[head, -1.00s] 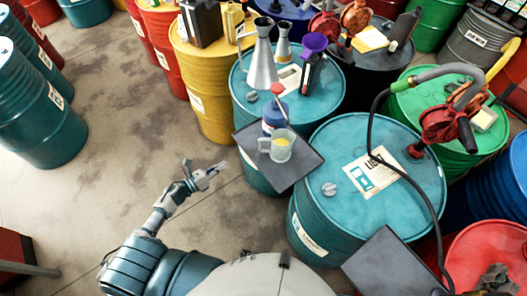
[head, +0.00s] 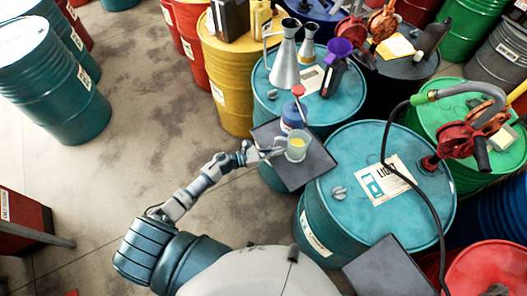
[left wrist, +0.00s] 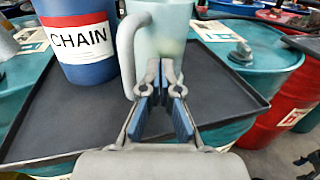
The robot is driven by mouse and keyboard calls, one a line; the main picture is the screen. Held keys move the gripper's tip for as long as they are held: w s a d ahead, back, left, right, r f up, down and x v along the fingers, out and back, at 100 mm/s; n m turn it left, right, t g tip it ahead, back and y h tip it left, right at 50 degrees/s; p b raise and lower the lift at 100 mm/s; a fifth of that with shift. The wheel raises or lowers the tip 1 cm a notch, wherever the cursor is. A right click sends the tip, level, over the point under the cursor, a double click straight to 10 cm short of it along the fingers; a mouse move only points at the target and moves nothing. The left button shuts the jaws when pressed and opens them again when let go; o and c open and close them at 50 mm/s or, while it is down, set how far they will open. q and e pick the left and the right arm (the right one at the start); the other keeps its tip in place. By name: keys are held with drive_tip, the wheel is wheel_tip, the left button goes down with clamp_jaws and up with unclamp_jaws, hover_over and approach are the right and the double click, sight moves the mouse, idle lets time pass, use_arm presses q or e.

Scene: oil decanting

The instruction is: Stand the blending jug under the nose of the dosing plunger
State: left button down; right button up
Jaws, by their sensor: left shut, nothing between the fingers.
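The dosing plunger (head: 298,90) has a red head and sits on a blue bottle (head: 292,116) just behind the jug. In the left wrist view this bottle (left wrist: 82,40) reads CHAIN and stands left of the jug (left wrist: 160,40). The plunger's nose is too small to place exactly over or beside the jug. My left gripper (head: 280,151) is shut and empty, its fingertips (left wrist: 162,78) right in front of the jug's lower side, near its handle.
The tray rests by teal drums (head: 390,165). Metal funnel cans (head: 284,60) and a purple-topped dark bottle (head: 335,68) stand on the drum behind. A red hand pump (head: 455,148) with a black hose is at right. The floor (head: 160,110) at left is clear.

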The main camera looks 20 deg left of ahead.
sight(286, 149)
use_arm(q)
drive_tip(key=shift+w+d, duration=0.45)
drive_tip(key=shift+d, duration=0.1)
drive_tip(key=shift+b+x, duration=0.8)
drive_tip(key=shift+b, duration=0.05)
drive_tip(key=shift+d, duration=0.1)
